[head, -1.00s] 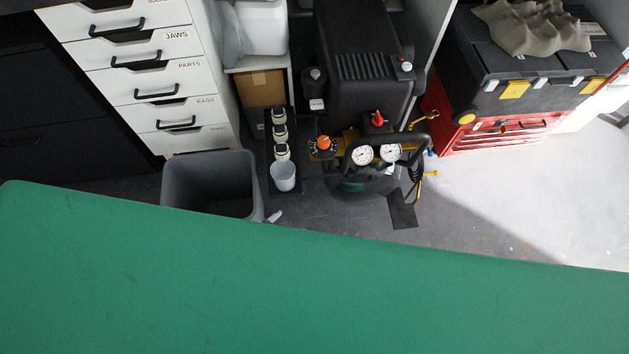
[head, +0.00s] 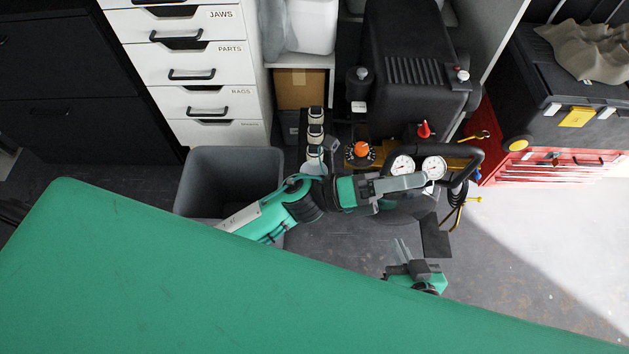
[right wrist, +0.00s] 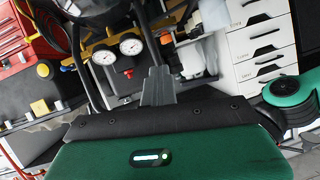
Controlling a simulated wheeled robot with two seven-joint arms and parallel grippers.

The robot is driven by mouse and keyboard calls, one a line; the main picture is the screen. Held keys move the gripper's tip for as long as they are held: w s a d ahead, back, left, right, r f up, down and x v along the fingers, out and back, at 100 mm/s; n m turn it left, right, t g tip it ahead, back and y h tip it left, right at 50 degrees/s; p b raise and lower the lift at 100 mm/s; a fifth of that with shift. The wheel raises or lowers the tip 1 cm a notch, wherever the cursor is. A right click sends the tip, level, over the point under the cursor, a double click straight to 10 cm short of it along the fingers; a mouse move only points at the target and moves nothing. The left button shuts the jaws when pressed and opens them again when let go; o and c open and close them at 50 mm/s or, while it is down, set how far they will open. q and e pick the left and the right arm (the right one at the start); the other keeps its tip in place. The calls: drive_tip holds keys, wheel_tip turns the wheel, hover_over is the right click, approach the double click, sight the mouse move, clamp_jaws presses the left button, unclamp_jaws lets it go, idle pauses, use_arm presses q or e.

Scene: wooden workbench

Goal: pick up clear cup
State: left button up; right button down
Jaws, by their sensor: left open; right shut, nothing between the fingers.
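A pale, translucent cup (head: 312,168), which looks like the clear cup, stands at the near end of a dark strip behind my left arm. The arm hides its lower part. My left gripper (head: 424,180) is open and empty, to the right of the cup, in front of the compressor gauges in the picture. My right gripper (head: 401,248) is shut and empty, lower and further right. Its closed fingers (right wrist: 159,80) show in the right wrist view. I cannot make out the cup for certain in that view.
A grey bin (head: 205,170) stands left of the cup, partly behind my left arm. A black compressor (head: 405,75) with gauges and hoses stands to the right. White drawers (head: 195,75) are at the back left. A red tool chest (head: 535,168) is right. Bare floor (head: 520,235) lies at lower right.

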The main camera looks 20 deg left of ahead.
use_arm(q)
drive_tip(key=s+d+f+m+g+y, duration=0.2)
drive_tip(key=s+f+m+g+y, duration=0.1)
drive_tip(key=m+g, duration=0.8)
drive_tip(key=m+t+y+b, duration=0.2)
drive_tip(key=m+t+y, duration=0.3)
drive_tip(key=m+y, duration=1.35)
hover_over(315, 167)
drive_tip(key=s, duration=0.3)
drive_tip(key=shift+y, duration=0.35)
drive_tip(key=f, duration=1.8)
drive_tip(key=shift+w+d, duration=0.2)
drive_tip(key=shift+d, duration=0.1)
wheel_tip(315, 167, down, 2)
drive_tip(key=shift+f, duration=0.15)
drive_tip(key=f+b, duration=0.1)
drive_tip(key=f, duration=0.4)
drive_tip(key=shift+s+f, duration=0.2)
drive_tip(key=shift+f, duration=0.25)
drive_tip(key=c, duration=0.6)
use_arm(e)
drive_tip(key=w+r+t+y, duration=0.1)
drive_tip(key=w+r+t, duration=0.2)
drive_tip(key=r, duration=0.6)
drive_tip(key=shift+w+d+t, duration=0.15)
drive_tip(key=shift+d+t, duration=0.05)
drive_tip(key=shift+t, duration=1.2)
